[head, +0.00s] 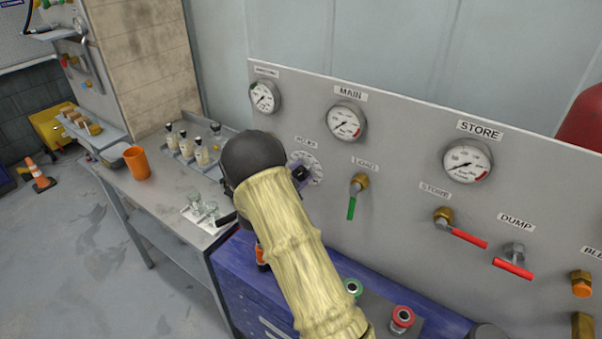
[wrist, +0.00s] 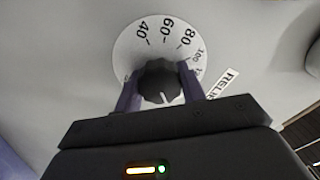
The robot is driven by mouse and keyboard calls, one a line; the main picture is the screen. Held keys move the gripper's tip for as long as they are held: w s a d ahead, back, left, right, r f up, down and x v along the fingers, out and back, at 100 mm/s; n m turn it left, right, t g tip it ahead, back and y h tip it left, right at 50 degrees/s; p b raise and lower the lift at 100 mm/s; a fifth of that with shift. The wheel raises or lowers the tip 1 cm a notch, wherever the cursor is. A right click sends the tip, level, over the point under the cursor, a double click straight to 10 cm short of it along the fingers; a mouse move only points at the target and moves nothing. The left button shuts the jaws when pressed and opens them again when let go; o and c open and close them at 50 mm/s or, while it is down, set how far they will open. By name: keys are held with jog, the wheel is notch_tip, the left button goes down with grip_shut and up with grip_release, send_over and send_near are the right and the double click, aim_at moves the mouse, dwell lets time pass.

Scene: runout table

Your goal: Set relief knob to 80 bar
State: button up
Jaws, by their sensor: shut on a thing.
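The relief knob (wrist: 158,80) is black and fluted, on a round white dial (wrist: 138,48) printed 40, 60, 80, 100 and further marks. In the wrist view, my gripper (wrist: 161,86) has its two purple fingers on either side of the knob, shut on it. A pale line on the knob points down toward the gripper, away from the 40, 60 and 80. The lower part of the dial is hidden by knob and gripper. In the head view the dial (head: 315,169) shows on the panel, partly covered by my gripper and arm.
The grey panel (head: 400,140) also carries MAIN (head: 346,121) and STORE (head: 467,160) gauges, a green-handled valve (head: 352,205) close right of the knob, and red-handled valves. A bench with an orange cup (head: 136,163), bottles and glasses stands left.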

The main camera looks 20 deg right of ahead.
jog(key=n+b, duration=0.1)
jog(key=n, duration=0.3)
jog(key=shift+w+a+r, duration=0.1)
jog(key=shift+a, duration=0.05)
jog(key=n, duration=0.2)
jog(key=shift+a+n, duration=0.1)
jog(key=shift+n, duration=0.3)
jog(key=n, duration=0.3)
jog(key=shift+w+r+n, duration=0.1)
jog(key=shift+r+n, duration=0.05)
jog(key=shift+n, duration=0.25)
jog(key=n+p, duration=0.1)
jog(key=n, duration=0.2)
jog(key=shift+r+n, duration=0.1)
jog(key=shift+n, duration=0.2)
jog(key=n+p, duration=0.2)
jog(key=n, duration=0.3)
jog(key=shift+w+a+p, duration=0.1)
jog(key=shift+p, duration=0.25)
jog(key=n+p, duration=0.1)
jog(key=n, duration=0.3)
jog(key=shift+f+n, duration=0.2)
jog(key=shift+n, duration=0.2)
